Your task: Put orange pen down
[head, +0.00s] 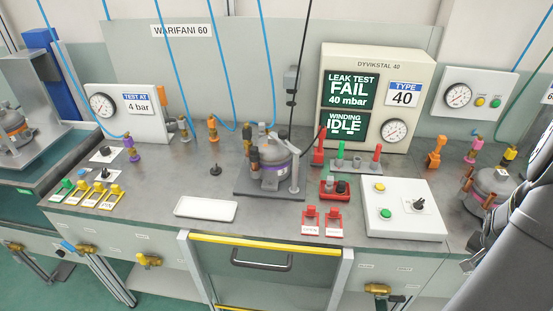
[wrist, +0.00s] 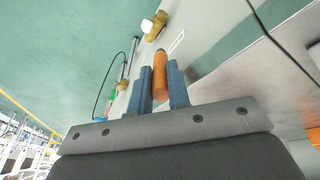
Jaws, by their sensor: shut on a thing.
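In the wrist view, my gripper (wrist: 160,80) has its two blue-grey fingers closed on the orange pen (wrist: 159,68). The pen stands out a little past the fingertips, with its tip rounded. In the head view my dark arm fills the right edge, but my gripper and the pen are not visible there. A white, shallow rectangular tray (head: 206,208) lies empty on the bench (head: 150,180), left of centre.
A compressor (head: 270,165) stands on a dark plate mid-bench. The leak test panel (head: 375,95) stands behind. Blue hoses hang above. Bare bench surrounds the white tray.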

